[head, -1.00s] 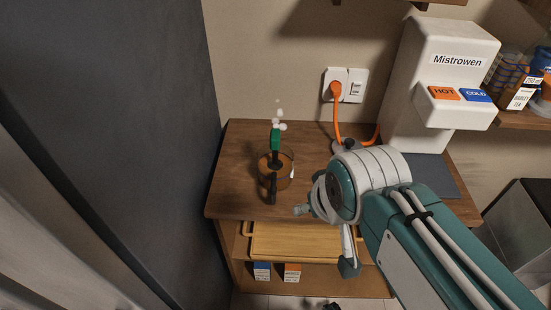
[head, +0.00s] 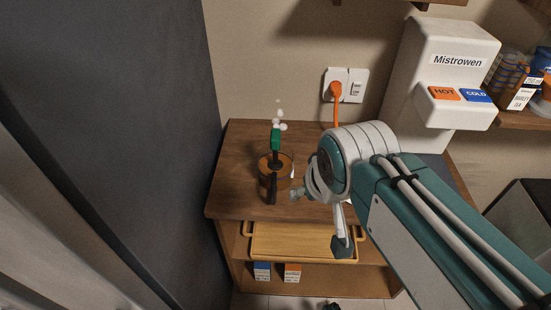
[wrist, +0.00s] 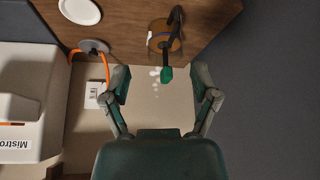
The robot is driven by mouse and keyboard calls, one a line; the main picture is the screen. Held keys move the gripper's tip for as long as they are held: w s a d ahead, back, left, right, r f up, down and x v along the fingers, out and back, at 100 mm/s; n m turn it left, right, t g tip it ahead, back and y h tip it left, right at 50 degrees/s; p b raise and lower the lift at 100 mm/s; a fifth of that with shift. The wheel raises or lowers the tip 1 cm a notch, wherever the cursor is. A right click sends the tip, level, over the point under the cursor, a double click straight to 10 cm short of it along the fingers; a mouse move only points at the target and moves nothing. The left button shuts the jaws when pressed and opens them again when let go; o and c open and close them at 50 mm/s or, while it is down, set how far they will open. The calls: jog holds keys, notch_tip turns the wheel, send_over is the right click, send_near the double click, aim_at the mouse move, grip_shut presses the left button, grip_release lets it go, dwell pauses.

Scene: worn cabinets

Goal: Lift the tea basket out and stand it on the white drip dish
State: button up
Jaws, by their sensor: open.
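A brown see-through mug (head: 284,181) of tea stands on the wooden cabinet top, with a dark handle towards the front. The tea basket's green grip (head: 275,140) sticks up above it; the basket's body is not clear inside the mug. In the wrist view the mug (wrist: 158,45) and the green grip (wrist: 167,75) show ahead, between the fingers' lines. My gripper (wrist: 163,84) is open and empty, apart from the grip. The white drip dish (wrist: 80,9) lies left of the mug in the wrist view; my arm hides it in the head view.
A white Mistrowen dispenser (head: 455,45) stands at the back right. An orange cord (head: 336,112) runs from the wall socket. A dark tall panel (head: 140,120) closes the left side. A wooden tray (head: 290,240) sits below the top.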

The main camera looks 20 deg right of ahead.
jog(key=w+r+m, duration=0.2)
jog(key=w, duration=0.9)
jog(key=m+g+h, duration=0.1)
send_near(275, 134)
jog(key=w+f, duration=0.1)
jog(key=w, duration=0.1)
jog(key=x, duration=0.5)
jog(key=shift+s+f, duration=0.2)
jog(key=shift+f, duration=0.2)
jog(key=x, duration=0.4)
jog(key=shift+s+d+f, duration=0.15)
jog(key=shift+s+f, duration=0.1)
jog(key=shift+s, duration=0.05)
jog(key=shift+w+f, duration=0.2)
jog(key=shift+f, duration=0.25)
grip_shut()
